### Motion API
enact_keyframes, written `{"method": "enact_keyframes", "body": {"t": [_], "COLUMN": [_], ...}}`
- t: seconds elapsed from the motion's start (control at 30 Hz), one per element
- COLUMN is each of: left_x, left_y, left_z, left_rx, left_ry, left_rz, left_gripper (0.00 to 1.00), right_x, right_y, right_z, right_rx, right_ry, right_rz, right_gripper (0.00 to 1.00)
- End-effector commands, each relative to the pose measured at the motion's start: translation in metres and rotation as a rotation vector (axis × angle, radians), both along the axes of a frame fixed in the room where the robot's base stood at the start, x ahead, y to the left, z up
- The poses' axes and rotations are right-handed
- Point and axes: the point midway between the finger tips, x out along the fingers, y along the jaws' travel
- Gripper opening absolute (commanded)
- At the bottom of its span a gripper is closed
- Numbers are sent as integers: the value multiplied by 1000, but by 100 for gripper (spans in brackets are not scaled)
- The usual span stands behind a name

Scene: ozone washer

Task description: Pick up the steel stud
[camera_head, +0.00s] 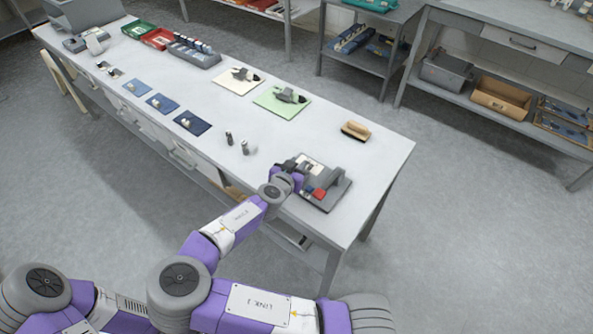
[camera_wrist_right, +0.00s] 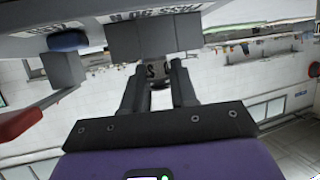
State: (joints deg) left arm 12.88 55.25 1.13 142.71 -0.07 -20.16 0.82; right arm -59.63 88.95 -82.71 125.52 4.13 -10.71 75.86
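Two small grey metallic cylinders stand upright on the bench, a rear one (camera_head: 229,138) and a front one (camera_head: 245,148). They look like studs, but I cannot tell which is the steel stud. My right gripper (camera_head: 299,165) is to their right, at the left side of a grey fixture (camera_head: 341,190) with a red part. In the right wrist view its two dark fingers (camera_wrist_right: 159,78) stand apart in front of the fixture's grey block (camera_wrist_right: 152,38). My left gripper is out of view.
The white bench (camera_head: 310,130) also holds a wooden-handled block (camera_head: 355,130), a green mat (camera_head: 270,98), a cream mat (camera_head: 228,86), several blue pads, and trays at the far end. The bench surface between the cylinders and the wooden-handled block is clear.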

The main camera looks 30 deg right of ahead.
Motion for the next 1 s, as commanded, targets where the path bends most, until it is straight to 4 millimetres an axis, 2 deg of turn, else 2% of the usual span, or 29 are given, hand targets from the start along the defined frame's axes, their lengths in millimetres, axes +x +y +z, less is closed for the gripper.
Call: {"method": "enact_keyframes", "body": {"t": [0.03, 0.1, 0.13, 0.37, 0.47, 0.8, 1.0], "left_x": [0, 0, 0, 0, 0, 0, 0], "left_y": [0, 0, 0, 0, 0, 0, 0], "left_z": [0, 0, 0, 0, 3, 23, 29], "left_rx": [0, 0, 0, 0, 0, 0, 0], "left_ry": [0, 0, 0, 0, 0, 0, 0], "left_rz": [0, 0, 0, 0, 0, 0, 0], "left_gripper": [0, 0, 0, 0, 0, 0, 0], "right_x": [0, 0, 0, 0, 0, 0, 0], "right_y": [0, 0, 0, 0, 0, 1, 1], "right_z": [0, 0, 0, 1, 7, 73, 97], "right_rx": [0, 0, 0, 0, 1, 3, 0], "right_ry": [0, 0, 0, 0, -1, -4, -2], "right_rz": [0, 0, 0, 0, 1, 1, 1], "right_gripper": [12, 2, 0, 0, 0, 0, 0]}}
